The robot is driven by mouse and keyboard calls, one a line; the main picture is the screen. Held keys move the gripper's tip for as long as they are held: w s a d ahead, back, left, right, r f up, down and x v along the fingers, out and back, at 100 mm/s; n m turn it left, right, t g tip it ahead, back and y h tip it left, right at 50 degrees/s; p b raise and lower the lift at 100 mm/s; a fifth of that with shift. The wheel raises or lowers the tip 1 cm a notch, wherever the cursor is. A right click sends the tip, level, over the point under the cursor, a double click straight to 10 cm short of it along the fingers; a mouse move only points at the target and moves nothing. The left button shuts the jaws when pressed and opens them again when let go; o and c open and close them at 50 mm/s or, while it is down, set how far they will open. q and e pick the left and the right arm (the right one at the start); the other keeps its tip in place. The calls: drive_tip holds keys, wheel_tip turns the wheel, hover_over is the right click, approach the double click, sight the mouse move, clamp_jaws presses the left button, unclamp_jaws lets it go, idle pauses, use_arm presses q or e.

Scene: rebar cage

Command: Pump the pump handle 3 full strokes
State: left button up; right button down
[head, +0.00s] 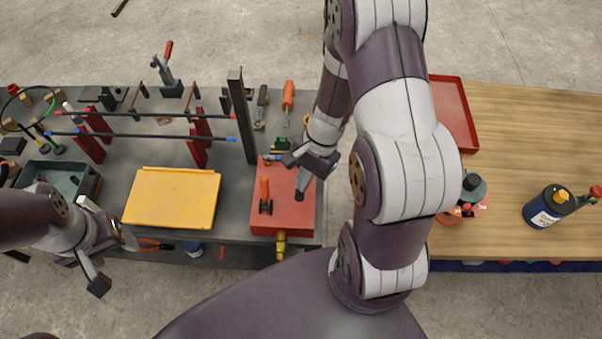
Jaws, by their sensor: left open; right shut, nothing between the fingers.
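A red box-shaped unit (291,219) sits on the grey bench near its front edge, with a brass fitting (281,243) at its front. A short orange handle (265,187) with a black lower end stands or lies on its left part; I take it as the pump handle, but cannot be sure. My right gripper (297,178) is shut and empty over the right part of the red unit, to the right of the orange handle and apart from it. Whether it touches the unit is unclear. My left gripper (113,259) is open and empty at the bench's front left edge.
A yellow tray (172,197) lies left of the red unit. Red stands (200,137) hold long bars behind it, near a dark upright post (241,115). A wooden table (520,130) at right holds a red tray (457,112) and a blue can (547,207).

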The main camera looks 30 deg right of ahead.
sight(303, 197)
drive_tip(key=shift+s+a+f+b, duration=0.15)
drive_tip(key=shift+s+f+b, duration=0.1)
drive_tip(key=shift+f+b, duration=0.3)
drive_tip(key=shift+f, duration=0.1)
drive_tip(key=shift+s+a+f+b, duration=0.2)
drive_tip(key=shift+s+f+b, duration=0.15)
drive_tip(key=shift+f+b, duration=0.25)
drive_tip(key=shift+s+a+f+b, duration=0.1)
drive_tip(key=shift+s+f+b, duration=0.1)
drive_tip(key=shift+f+b, duration=0.45)
drive_tip(key=shift+s+a+f+b, duration=0.15)
drive_tip(key=shift+s+f+b, duration=0.05)
drive_tip(key=shift+f+b, duration=0.45)
